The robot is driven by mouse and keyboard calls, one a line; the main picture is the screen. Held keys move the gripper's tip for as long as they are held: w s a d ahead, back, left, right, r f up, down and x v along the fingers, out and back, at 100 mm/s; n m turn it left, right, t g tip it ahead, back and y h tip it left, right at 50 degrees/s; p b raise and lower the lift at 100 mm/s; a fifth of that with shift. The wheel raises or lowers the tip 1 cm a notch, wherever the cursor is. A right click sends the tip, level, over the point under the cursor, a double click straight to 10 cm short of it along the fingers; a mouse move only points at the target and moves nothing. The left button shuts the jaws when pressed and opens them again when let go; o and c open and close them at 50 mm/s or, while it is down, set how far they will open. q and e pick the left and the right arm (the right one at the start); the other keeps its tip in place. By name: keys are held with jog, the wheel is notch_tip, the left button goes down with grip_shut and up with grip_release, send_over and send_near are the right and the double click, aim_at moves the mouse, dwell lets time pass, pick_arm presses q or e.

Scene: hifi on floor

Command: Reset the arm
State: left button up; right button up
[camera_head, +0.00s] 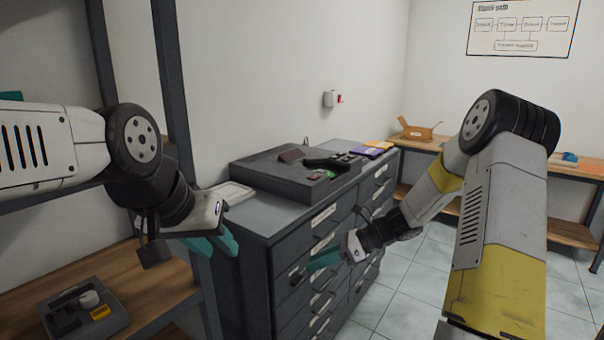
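My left gripper (222,241) has teal fingers and hangs at the left, in front of the near left corner of the dark drawer cabinet (255,222). Its fingers point right and downward, and I see nothing between them. My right arm comes in from the right with white and yellow links. My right gripper (316,264) is in front of the cabinet's drawer fronts, with its teal fingers pointing left. The fingers are small and dark here, so their opening is hard to judge. I cannot tell whether either gripper touches the cabinet.
A dark tray (262,170) with small parts sits on the cabinet. A wooden shelf (150,290) at lower left holds a dark tray (118,318) with small items. A wooden bench (450,160) with an open cardboard box (417,133) stands at the back. Tiled floor (405,285) is clear between.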

jog(key=s+d+r+n+t+h, duration=0.2)
jog(key=s+d+r+n+h, duration=0.3)
jog(key=s+r+n, duration=0.5)
jog(key=s+d+r+n+t+h, duration=0.3)
jog(key=s+d+r+n+h, duration=0.1)
jog(key=s+r+n, duration=0.6)
jog(key=shift+s+d+r+n+t+h, duration=0.35)
jog(key=shift+s+d+n+h, duration=0.1)
jog(key=shift+s+n, duration=0.75)
